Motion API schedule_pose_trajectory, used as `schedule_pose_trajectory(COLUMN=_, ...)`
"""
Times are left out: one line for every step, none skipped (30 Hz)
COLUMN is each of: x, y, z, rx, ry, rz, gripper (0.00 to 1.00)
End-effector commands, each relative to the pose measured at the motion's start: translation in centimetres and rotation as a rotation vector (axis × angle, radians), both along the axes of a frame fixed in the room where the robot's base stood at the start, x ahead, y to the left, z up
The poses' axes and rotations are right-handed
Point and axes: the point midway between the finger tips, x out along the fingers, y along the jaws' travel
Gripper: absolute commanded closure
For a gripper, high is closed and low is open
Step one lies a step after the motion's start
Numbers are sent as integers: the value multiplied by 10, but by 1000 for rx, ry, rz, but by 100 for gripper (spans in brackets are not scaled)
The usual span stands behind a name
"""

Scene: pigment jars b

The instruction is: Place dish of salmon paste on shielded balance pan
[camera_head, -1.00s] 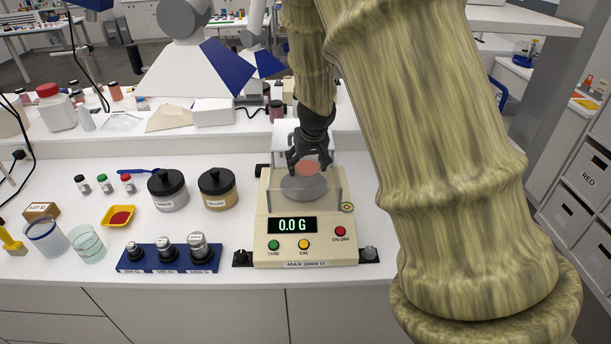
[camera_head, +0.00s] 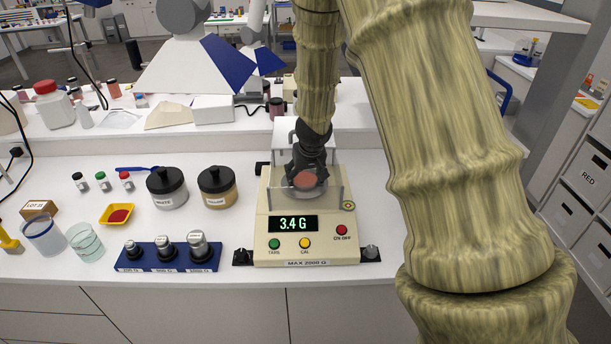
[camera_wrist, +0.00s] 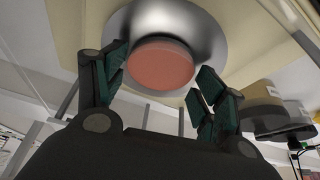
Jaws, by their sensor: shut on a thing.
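The dish of salmon paste (camera_head: 306,180) is a small round dish with a pink-orange top. It sits at the balance pan, inside the clear shield. In the wrist view the dish (camera_wrist: 162,64) lies over the shiny round metal pan (camera_wrist: 185,22), off its centre. The cream balance (camera_head: 262,240) reads 3.4 G. The fingers hide part of the pan in the head view.
Clear shield walls (camera_head: 344,192) stand close around the pan. Left of the balance are two black-lidded jars (camera_head: 216,188), a blue weight rack (camera_head: 140,265), a yellow tray (camera_head: 117,214) and glass beakers (camera_head: 86,242). A raised white shelf (camera_head: 200,138) runs behind.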

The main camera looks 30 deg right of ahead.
Motion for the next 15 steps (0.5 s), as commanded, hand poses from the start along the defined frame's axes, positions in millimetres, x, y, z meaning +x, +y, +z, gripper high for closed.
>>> schedule_pose_trajectory(x=0, y=0, z=-3, rx=0, ry=0, rz=1, gripper=52)
schedule_pose_trajectory(x=0, y=0, z=-4, rx=0, ry=0, rz=1, gripper=52)
schedule_pose_trajectory(x=0, y=0, z=-2, rx=0, ry=0, rz=1, gripper=24)
schedule_pose_trajectory(x=0, y=0, z=-2, rx=0, ry=0, rz=1, gripper=19)
schedule_pose_trajectory(x=0, y=0, z=-2, rx=0, ry=0, rz=1, gripper=13)
schedule_pose_trajectory(x=0, y=0, z=-2, rx=0, ry=0, rz=1, gripper=8)
schedule_pose_trajectory(x=0, y=0, z=-2, rx=0, ry=0, rz=1, gripper=8)
schedule_pose_trajectory(x=0, y=0, z=-2, rx=0, ry=0, rz=1, gripper=8)
schedule_pose_trajectory(x=0, y=0, z=-2, rx=0, ry=0, rz=1, gripper=8)
schedule_pose_trajectory(x=0, y=0, z=-2, rx=0, ry=0, rz=1, gripper=8)
schedule_pose_trajectory(x=0, y=0, z=-2, rx=0, ry=0, rz=0, gripper=8)
schedule_pose_trajectory(x=0, y=0, z=-2, rx=0, ry=0, rz=0, gripper=8)
schedule_pose_trajectory(x=0, y=0, z=-2, rx=0, ry=0, rz=0, gripper=8)
schedule_pose_trajectory(x=0, y=0, z=-2, rx=0, ry=0, rz=0, gripper=8)
schedule_pose_trajectory(x=0, y=0, z=-2, rx=0, ry=0, rz=0, gripper=8)
